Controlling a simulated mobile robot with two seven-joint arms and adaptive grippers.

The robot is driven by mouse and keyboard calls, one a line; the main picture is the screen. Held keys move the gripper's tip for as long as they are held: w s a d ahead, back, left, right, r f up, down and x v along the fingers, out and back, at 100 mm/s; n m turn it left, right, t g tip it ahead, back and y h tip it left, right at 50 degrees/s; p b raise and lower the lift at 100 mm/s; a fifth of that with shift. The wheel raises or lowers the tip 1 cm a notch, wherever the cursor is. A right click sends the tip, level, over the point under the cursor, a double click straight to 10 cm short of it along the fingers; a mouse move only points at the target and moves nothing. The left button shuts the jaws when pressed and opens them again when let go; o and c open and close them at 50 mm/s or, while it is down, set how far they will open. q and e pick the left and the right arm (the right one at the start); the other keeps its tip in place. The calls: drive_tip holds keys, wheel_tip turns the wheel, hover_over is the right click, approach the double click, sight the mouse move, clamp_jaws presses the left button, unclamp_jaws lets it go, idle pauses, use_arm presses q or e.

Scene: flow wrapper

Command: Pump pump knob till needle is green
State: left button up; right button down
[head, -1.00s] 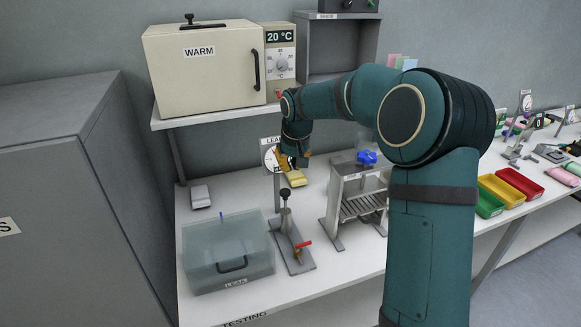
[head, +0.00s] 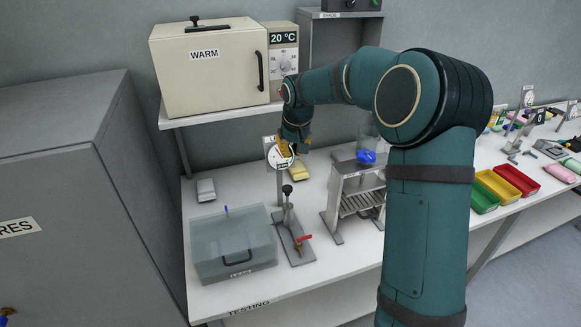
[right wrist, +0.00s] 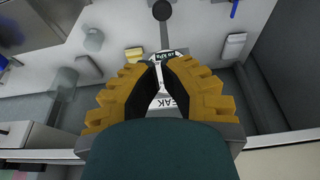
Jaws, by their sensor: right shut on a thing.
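The pump stands on the white bench, with a black ball pump knob (head: 287,189) on an upright rod. The knob also shows in the right wrist view (right wrist: 162,10). The round white gauge (head: 273,157) is on a post behind the pump. My right gripper (head: 290,150) is at the gauge, above and behind the knob and apart from it. In the right wrist view my yellow fingers (right wrist: 164,68) close in on the gauge, which they partly hide. I cannot read the needle. A small piece of what looks like my left gripper (head: 6,311) shows at the lower left edge.
A lidded clear box (head: 232,250) stands left of the pump, and a red-handled valve (head: 303,238) is on its base. A metal stand (head: 352,200) is close on the right. The WARM oven (head: 208,75) is on a shelf above. A grey cabinet (head: 75,215) blocks the left.

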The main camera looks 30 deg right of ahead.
sight(289, 186)
drive_tip(key=x, duration=1.1)
drive_tip(key=shift+s+f, duration=0.2)
drive_tip(key=shift+f, duration=1.1)
